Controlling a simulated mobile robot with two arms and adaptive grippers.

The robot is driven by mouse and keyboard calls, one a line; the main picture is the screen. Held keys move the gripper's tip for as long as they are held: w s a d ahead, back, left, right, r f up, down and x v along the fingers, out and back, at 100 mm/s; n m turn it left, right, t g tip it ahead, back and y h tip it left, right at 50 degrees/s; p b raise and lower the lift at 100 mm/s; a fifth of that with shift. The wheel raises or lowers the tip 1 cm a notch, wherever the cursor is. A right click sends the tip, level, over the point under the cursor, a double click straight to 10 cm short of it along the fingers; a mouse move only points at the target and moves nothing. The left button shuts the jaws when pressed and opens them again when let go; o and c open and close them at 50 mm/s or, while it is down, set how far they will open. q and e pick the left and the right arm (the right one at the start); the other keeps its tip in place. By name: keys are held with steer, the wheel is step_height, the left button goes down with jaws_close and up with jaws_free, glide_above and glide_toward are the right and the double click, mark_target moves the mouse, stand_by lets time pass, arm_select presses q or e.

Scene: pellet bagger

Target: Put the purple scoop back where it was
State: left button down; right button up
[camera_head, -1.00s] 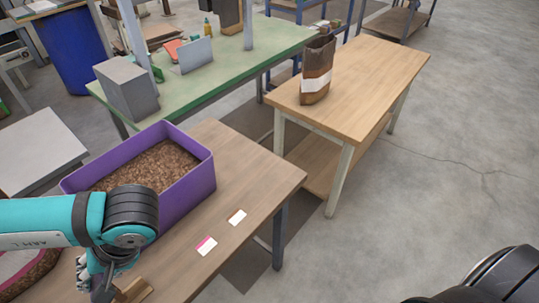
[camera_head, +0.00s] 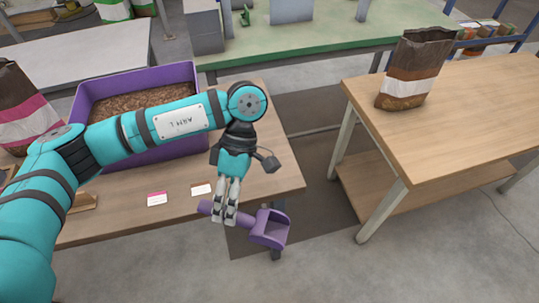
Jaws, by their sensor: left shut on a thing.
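The purple scoop (camera_head: 268,230) is in my left gripper (camera_head: 226,212), which is shut on its handle. The scoop's head looks empty. The purple bin (camera_head: 178,150) of brown pellets stands on the same table, partly hidden behind my left arm. Two small labels, one with a pink band (camera_head: 157,199) and one with a brown band (camera_head: 201,188), lie on the table near its front. My right gripper is not in view.
A brown bag with a white band (camera_head: 412,75) stands open on the light wooden table (camera_head: 470,110) at the right. A pink-banded bag (camera_head: 25,115) stands at the left. A small wooden piece (camera_head: 84,202) lies on the brown table. Floor separates the tables.

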arm_select(q)
steer(key=w+a+f+n+t+h+b, duration=0.1)
steer(key=w+f+n+t+h+b, duration=0.3)
steer(key=n, duration=0.8)
steer(key=w+a+f+n+t+h+b, duration=0.15)
steer(key=n+t+h, duration=0.35)
steer(key=n, duration=0.7)
steer(key=w+d, duration=0.3)
steer(key=w+d+p, duration=0.1)
steer(key=w+d, duration=0.2)
steer(key=w, duration=0.1)
steer(key=w+d+p, duration=0.1)
steer(key=w+d, duration=0.3)
steer(key=shift+w+f, duration=0.15)
steer(key=shift+f, duration=0.15)
steer(key=shift+w+f, duration=0.1)
step_height(320, 180, down, 3)
steer(key=shift+r+p, duration=0.1)
steer(key=shift+p, duration=0.35)
steer(key=shift+f, duration=0.3)
steer(key=c, duration=1.1)
jaws_free()
steer(key=shift+o, duration=0.2)
